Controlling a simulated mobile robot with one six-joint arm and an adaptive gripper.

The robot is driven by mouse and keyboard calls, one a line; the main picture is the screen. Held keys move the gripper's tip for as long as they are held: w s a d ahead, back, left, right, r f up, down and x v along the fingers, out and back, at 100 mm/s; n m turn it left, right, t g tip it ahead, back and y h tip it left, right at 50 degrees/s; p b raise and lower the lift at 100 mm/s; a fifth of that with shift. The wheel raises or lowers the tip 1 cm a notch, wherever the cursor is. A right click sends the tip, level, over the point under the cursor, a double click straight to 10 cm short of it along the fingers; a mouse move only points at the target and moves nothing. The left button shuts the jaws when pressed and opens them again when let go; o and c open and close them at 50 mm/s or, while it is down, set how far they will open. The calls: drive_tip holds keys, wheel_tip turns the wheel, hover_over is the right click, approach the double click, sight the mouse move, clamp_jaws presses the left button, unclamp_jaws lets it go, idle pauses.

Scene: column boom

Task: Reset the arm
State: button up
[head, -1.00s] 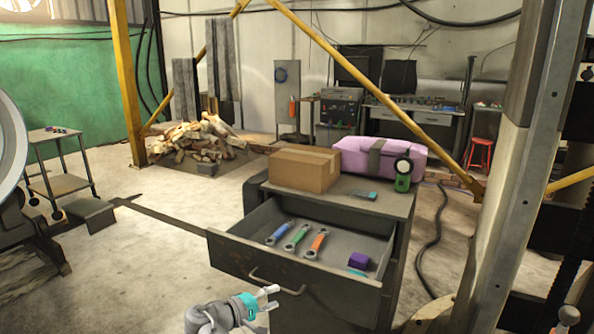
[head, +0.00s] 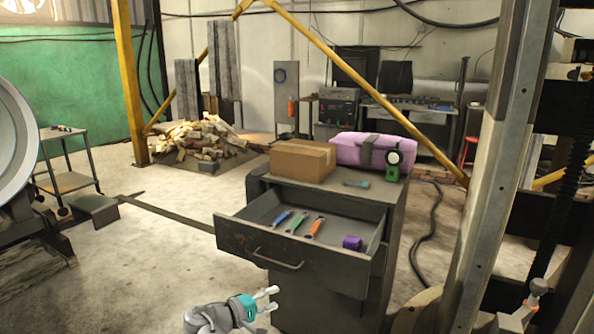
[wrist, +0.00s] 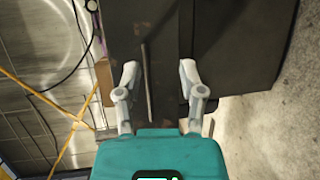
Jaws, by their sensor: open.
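My gripper (head: 269,300) is low in front of the dark metal cabinet (head: 330,302), below its open drawer (head: 240,243). In the wrist view my gripper (wrist: 160,85) shows its two grey fingers apart with nothing held. The drawer handle (wrist: 149,85) shows as a thin bar beyond and between the fingers. I cannot tell from this view how far away it is. Blue (head: 281,218), green (head: 297,224) and orange (head: 314,228) wrenches and a purple box (head: 352,243) lie in the drawer.
A metal column (head: 490,180) stands at right. A cart (head: 68,182) is at left. Open floor (head: 150,260) lies left of the cabinet.

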drive_tip(key=s+d+f+m+g+y, duration=0.25)
drive_tip(key=d+f+y, duration=0.2)
drive_tip(key=d, duration=0.35)
drive_tip(key=s+d+f+m+g+y, duration=0.2)
drive_tip(key=d+f+m+g+y, duration=0.15)
drive_tip(key=d+f, duration=0.35)
drive_tip(key=s+d+f+m+g+y, duration=0.3)
drive_tip(key=d+f+g+y, duration=0.1)
drive_tip(key=d, duration=0.5)
wheel_tip(320, 180, up, 22)
drive_tip(key=p, duration=2.1)
drive_tip(key=shift+w+f, duration=0.2)
drive_tip(key=shift+f, duration=0.05)
